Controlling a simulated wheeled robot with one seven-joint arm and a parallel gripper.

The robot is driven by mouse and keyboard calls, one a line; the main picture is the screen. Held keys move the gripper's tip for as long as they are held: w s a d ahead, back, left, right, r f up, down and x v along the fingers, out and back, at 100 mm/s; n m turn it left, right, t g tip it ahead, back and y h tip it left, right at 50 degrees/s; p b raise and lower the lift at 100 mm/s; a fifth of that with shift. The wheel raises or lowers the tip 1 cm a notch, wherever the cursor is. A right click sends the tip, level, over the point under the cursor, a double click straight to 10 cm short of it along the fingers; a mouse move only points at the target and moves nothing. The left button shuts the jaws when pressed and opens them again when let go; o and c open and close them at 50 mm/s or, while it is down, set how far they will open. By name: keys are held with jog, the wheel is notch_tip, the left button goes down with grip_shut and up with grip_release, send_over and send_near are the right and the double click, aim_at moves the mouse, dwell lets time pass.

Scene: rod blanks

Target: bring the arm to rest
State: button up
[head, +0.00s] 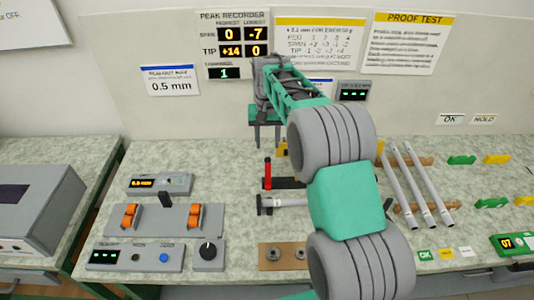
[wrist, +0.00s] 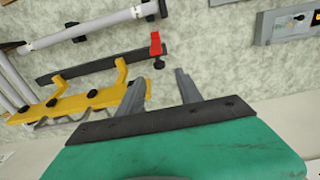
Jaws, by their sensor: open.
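My gripper (head: 267,146) hangs above the back part of the bench in the head view, its two fingers apart and nothing between them. In the wrist view my gripper (wrist: 160,82) also shows as two grey fingers spread over the bench, empty. A pale rod (head: 290,202) with a dark end lies level in the middle of the bench, partly hidden by my arm. A pale rod (wrist: 85,32) also shows at the upper left of the wrist view, apart from the fingers.
A red upright piece (head: 267,172) stands on a dark bar below my gripper. Several rods (head: 412,188) lie on wooden rests to the right. A grey switch panel (head: 165,219) with orange rockers is at left. A recorder panel (head: 232,45) hangs on the back wall.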

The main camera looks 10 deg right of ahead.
jog(key=shift+r, duration=0.65)
jog(key=s+r+n+t, duration=0.15)
jog(key=s+r, duration=0.25)
jog(key=s, duration=0.5)
jog(key=s+r+t, duration=0.2)
jog(key=s+r, duration=0.2)
jog(key=s, duration=0.5)
jog(key=s+f, duration=0.3)
jog(key=s, duration=0.5)
jog(key=shift+n+t, duration=0.35)
jog(key=shift+n, duration=0.1)
